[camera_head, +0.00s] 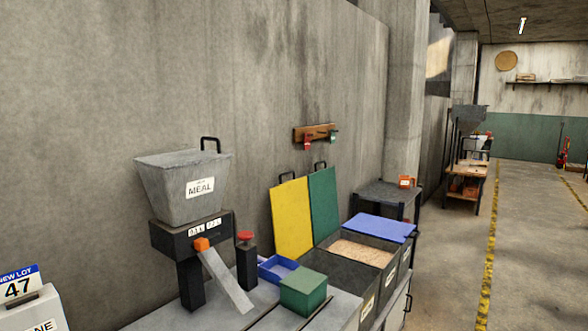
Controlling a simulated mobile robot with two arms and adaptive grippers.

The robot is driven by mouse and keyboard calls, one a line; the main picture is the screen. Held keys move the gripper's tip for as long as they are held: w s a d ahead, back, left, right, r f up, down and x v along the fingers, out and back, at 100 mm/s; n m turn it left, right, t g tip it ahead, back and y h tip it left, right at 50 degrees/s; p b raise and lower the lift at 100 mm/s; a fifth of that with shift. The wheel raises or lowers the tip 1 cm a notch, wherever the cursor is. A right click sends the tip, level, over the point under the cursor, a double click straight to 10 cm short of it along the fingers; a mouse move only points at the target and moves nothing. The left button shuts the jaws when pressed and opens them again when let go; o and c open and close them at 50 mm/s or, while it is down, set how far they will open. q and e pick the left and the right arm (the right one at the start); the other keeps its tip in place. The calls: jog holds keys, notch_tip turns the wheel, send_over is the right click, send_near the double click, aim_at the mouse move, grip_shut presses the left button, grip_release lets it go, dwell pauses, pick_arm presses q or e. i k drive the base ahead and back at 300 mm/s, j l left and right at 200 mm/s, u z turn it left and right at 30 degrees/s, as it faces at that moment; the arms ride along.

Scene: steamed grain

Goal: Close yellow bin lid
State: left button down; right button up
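The yellow lid (291,217) stands open, nearly upright against the wall, with a dark handle loop at its top edge. It is hinged behind the nearest of the dark bins (342,277) in a row; that bin's inside is mostly hidden by its own wall and the angle. A green lid (323,205) stands open right beside the yellow one. Tan grain (361,251) shows in the open bin behind the nearest one. A blue lid (380,228) lies flat over the farthest bin. Neither of my grippers is in view.
A grey meal hopper (187,187) with a chute stands on the bench at left. A green box (303,291) and a blue tray (279,269) sit near the bins. A small table (386,192) stands beyond them. The floor (450,270) at right is clear.

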aim_at(289, 200)
jog(key=i+l, duration=0.45)
jog(key=i+l+u, duration=0.15)
jog(key=i+l, duration=0.7)
jog(key=l, duration=0.25)
jog(key=i+l+u, duration=0.1)
jog(key=i+l, duration=0.3)
jog(key=l, duration=0.15)
